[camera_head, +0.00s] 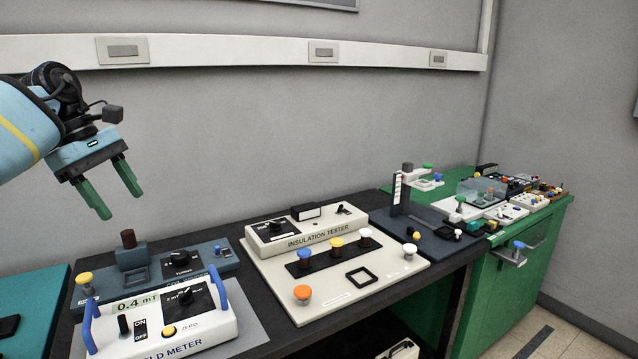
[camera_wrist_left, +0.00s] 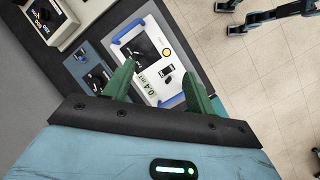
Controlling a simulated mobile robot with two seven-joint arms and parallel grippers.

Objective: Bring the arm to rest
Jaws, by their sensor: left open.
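My left gripper (camera_head: 112,192) is in the head view at the upper left, its two green fingers spread apart and empty. It hangs in the air above the left part of the dark bench, clear of the devices. In the left wrist view the open fingers (camera_wrist_left: 160,88) point toward the bench, with the field meter (camera_wrist_left: 148,55) seen beyond and between them. In the head view the field meter (camera_head: 160,325), a white box with blue handles reading 0.4 mT, stands at the front of the bench. My right gripper is in neither view.
The insulation tester (camera_head: 345,262) sits mid-bench on a cream board with coloured knobs. A green cabinet (camera_head: 530,270) with several small devices is at the right. A white wall rail (camera_head: 230,50) runs behind.

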